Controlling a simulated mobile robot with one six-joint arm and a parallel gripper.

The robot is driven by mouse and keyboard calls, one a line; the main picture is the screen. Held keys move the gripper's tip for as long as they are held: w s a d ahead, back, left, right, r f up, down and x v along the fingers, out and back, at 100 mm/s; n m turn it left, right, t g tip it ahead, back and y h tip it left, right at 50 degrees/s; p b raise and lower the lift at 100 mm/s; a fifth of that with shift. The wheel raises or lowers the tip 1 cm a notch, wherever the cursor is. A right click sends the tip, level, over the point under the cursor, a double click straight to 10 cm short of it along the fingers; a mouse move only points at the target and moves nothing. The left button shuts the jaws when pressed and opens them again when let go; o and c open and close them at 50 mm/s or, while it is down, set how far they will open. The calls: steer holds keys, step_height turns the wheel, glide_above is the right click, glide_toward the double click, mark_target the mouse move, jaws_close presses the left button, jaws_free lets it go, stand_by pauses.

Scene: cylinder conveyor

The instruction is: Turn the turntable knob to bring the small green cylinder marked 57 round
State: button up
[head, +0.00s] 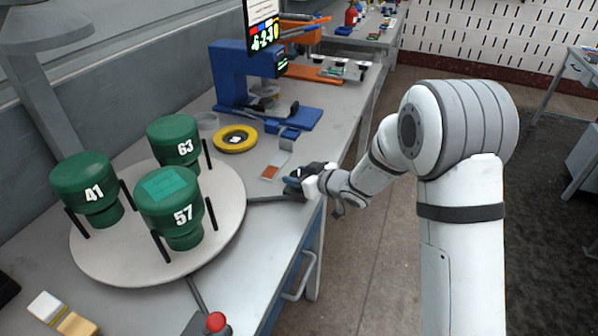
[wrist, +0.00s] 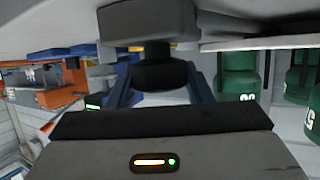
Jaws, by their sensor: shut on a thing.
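The round light turntable (head: 105,255) carries three green cylinders. The cylinder marked 57 (head: 165,200) stands at its front right, with a lighter green patch on top. The one marked 41 (head: 85,180) is at the left and the one marked 63 (head: 172,135) at the back. My gripper (head: 296,186) is at the outer end of a grey arm (head: 268,199) on the turntable's right side. In the wrist view my gripper (wrist: 160,72) is shut on a dark knob (wrist: 155,50), between its blue fingers. The head view hides most of this knob.
A second arm with a red knob (head: 216,321) sticks out at the front. Short black posts (head: 161,246) stand between cylinders. A yellow ring (head: 235,139) and a blue press (head: 235,80) are behind. White and tan blocks (head: 46,306) lie front left.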

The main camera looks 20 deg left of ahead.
steer(key=shift+r+n+g+p, duration=0.1)
steer(key=shift+n+g+p, duration=0.4)
steer(key=shift+g, duration=0.1)
steer(key=o, duration=1)
steer(key=shift+n+y, duration=0.3)
steer(key=shift+d, duration=0.1)
steer(key=shift+g, duration=0.3)
steer(key=v, duration=0.7)
steer(key=shift+s+d, duration=0.2)
steer(key=shift+d, duration=0.05)
